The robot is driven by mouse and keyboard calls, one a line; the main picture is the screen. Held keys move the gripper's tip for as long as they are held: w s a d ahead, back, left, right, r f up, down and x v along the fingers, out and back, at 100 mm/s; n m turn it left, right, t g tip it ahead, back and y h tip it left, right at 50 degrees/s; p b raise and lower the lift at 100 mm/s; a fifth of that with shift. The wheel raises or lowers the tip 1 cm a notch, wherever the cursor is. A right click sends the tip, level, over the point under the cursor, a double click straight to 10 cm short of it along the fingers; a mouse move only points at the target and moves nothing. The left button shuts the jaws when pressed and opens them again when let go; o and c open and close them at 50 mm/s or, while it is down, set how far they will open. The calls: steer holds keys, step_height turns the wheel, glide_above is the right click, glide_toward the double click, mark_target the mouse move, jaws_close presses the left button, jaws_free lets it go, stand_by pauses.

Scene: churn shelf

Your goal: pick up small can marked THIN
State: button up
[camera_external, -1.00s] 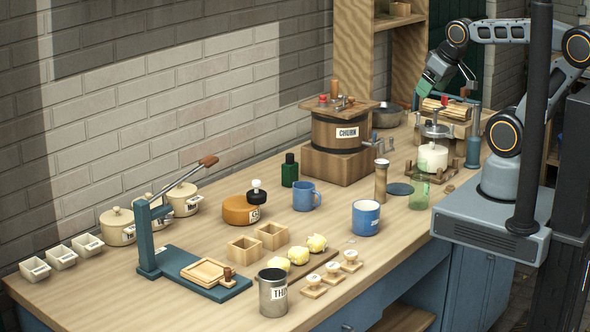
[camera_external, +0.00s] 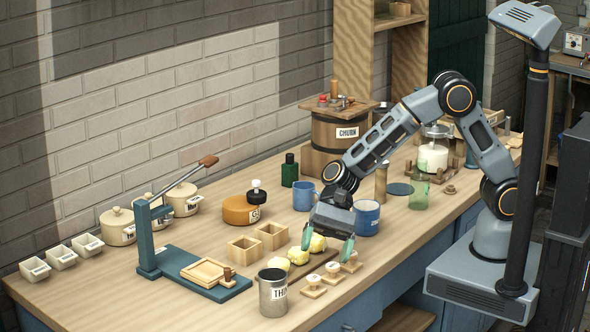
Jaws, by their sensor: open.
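The small can marked THIN (camera_external: 273,297) is a grey metal cylinder with a white label. It stands upright at the front edge of the bench, its top dark and seemingly open. My gripper (camera_external: 328,240) is open, with green fingertips pointing down. It appears above and to the right of the can in the picture, over the yellow lumps and small stamps, apart from the can. I see nothing held between the fingers.
Yellow lumps (camera_external: 299,256) on a dark board and several small wooden stamps (camera_external: 313,288) stand right of the can. A blue press (camera_external: 186,267) with a raised lever stands to its left. Wooden boxes (camera_external: 243,249) stand behind.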

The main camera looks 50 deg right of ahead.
mark_target(273, 278)
steer(key=w+a+r+m+t+y, duration=0.1)
steer(key=w+a+r+m+y, duration=0.25)
steer(key=a+m, duration=0.2)
steer(key=shift+m, duration=0.95)
steer(key=shift+a+r+p+x, duration=0.15)
steer(key=shift+p+x, duration=0.3)
steer(key=shift+x, duration=1.7)
steer(key=shift+r+p+x, duration=0.15)
steer(key=shift+p+x, duration=0.35)
steer(key=shift+x, duration=1.65)
steer(key=shift+a+r+p+x, duration=0.15)
steer(key=shift+p+x, duration=0.3)
steer(key=shift+x, duration=1.7)
steer(key=shift+w+d, duration=0.1)
steer(key=c, duration=1.1)
